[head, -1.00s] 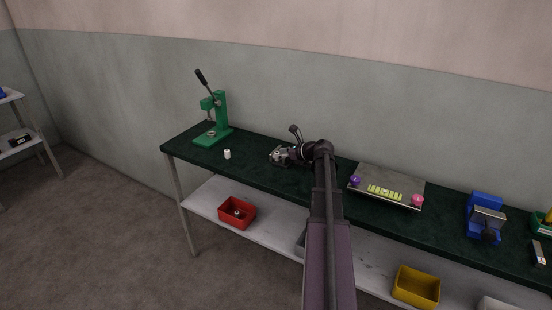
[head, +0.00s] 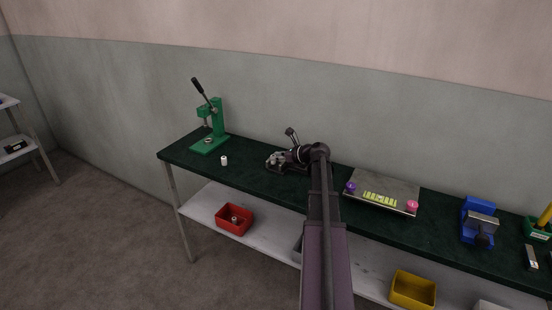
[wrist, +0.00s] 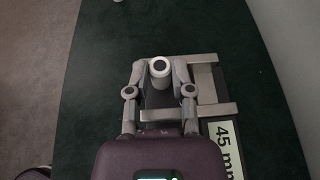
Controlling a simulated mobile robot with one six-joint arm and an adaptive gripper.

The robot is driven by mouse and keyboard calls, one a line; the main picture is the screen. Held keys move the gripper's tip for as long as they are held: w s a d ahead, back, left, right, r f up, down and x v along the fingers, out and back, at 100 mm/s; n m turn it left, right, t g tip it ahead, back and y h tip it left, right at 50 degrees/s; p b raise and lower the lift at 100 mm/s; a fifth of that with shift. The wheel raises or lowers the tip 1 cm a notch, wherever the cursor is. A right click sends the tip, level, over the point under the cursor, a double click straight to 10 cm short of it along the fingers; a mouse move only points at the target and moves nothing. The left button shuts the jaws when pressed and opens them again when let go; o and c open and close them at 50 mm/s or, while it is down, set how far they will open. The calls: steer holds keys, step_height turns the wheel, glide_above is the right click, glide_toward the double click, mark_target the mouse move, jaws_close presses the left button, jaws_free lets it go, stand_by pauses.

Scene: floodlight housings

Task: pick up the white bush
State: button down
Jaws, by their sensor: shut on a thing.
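My gripper (wrist: 159,74) is shut on a small white bush (wrist: 159,66), a short cylinder with a pale round top, seen between the fingertips in the wrist view. In the head view my gripper (head: 273,160) is low over the dark green bench top, and the held bush is too small there to make out clearly. Another small white cylinder (head: 224,160) stands upright on the bench to the left of my gripper; its edge also shows at the top of the wrist view.
A grey metal fixture (wrist: 221,108) with a "45 mm" label (wrist: 224,150) lies beneath and right of my gripper. A green lever press (head: 211,130) stands at the bench's left end. A metal plate (head: 396,188) and blue vise (head: 478,220) are to the right. The bench (head: 262,182) is clear around the standing cylinder.

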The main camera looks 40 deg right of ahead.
step_height(320, 180, up, 8)
steer(key=p, duration=0.7)
steer(key=shift+r+p, duration=0.15)
steer(key=shift+p, duration=0.15)
steer(key=shift+s, duration=0.1)
stand_by(0.4)
